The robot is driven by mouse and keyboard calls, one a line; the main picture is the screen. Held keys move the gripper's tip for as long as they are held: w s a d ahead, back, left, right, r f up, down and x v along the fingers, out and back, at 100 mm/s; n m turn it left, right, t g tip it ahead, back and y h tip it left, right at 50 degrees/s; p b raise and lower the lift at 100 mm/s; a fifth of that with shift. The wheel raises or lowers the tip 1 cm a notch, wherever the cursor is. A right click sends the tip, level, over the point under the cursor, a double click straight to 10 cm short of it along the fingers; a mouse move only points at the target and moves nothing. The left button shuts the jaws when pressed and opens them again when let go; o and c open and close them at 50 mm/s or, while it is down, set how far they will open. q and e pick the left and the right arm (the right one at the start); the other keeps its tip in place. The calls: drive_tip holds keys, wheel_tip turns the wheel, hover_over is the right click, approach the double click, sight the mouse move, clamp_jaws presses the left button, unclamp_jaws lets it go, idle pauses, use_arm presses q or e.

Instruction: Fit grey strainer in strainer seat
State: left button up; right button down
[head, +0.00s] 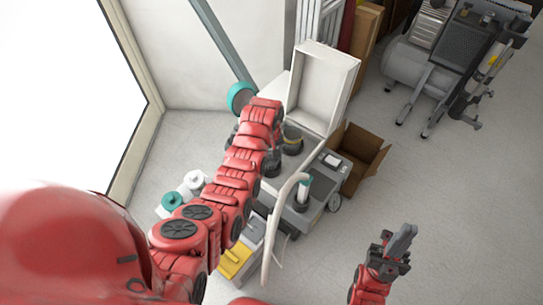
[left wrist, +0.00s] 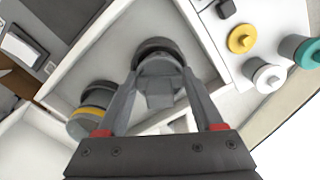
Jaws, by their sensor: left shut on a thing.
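In the left wrist view my left gripper (left wrist: 160,92) is shut on a grey faceted piece, which looks like the grey strainer (left wrist: 158,90). A dark round rim (left wrist: 157,46) shows just beyond it; I cannot tell whether this belongs to the strainer or to a seat. The held piece is over a white-walled compartment. In the head view my left gripper (head: 272,164) is small and mostly hidden by its arm. My right gripper (head: 397,246) is away to the lower right above the floor; its finger gap is not clear. I cannot make out the strainer seat for certain.
A dark canister with a yellow band (left wrist: 92,108) stands left of the gripper. A yellow knobbed disc (left wrist: 242,39), a white disc (left wrist: 268,78) and a teal-topped piece (left wrist: 299,49) lie to the right. An open white lid (head: 325,85), cardboard box (head: 365,155) and compressor (head: 410,65) stand beyond.

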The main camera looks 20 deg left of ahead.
use_arm(q)
drive_tip(key=shift+f+b, duration=0.3)
drive_tip(key=shift+f, duration=0.2)
drive_tip(key=o, duration=1.3)
drive_tip(key=shift+c, duration=1.4)
drive_tip(key=shift+w+r+p, duration=0.15)
drive_tip(key=shift+r+p, duration=3.25)
drive_tip(key=shift+r, duration=0.65)
